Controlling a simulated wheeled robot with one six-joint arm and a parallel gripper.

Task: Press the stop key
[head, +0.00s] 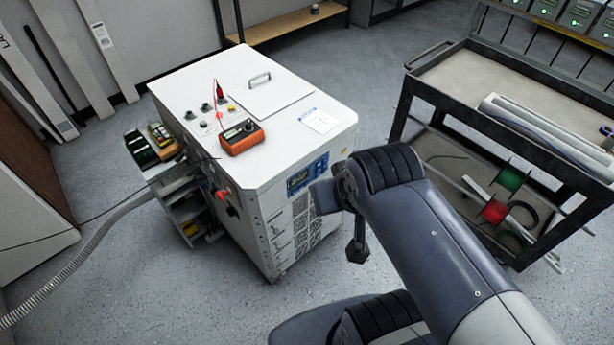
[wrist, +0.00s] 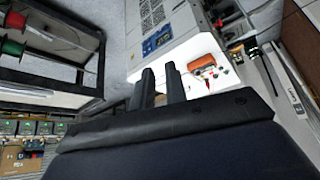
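A white cabinet (head: 275,140) stands left of centre in the head view. A blue control panel (head: 308,175) is on its front, too small to read; it also shows in the wrist view (wrist: 157,42). A red knob (head: 222,195) is on the cabinet's side. Small round controls (head: 205,107) sit on its top. I cannot make out which of these is the stop key. My gripper (wrist: 160,70) shows two dark fingers with a narrow gap between them in the wrist view. They hold nothing and appear apart from the cabinet.
An orange meter (head: 242,137) and a paper label (head: 319,121) are on the cabinet top. A dark cart (head: 430,90) with tubes and spools stands at right. A ribbed hose (head: 85,245) runs at left. Grey floor (head: 140,290) is open in front.

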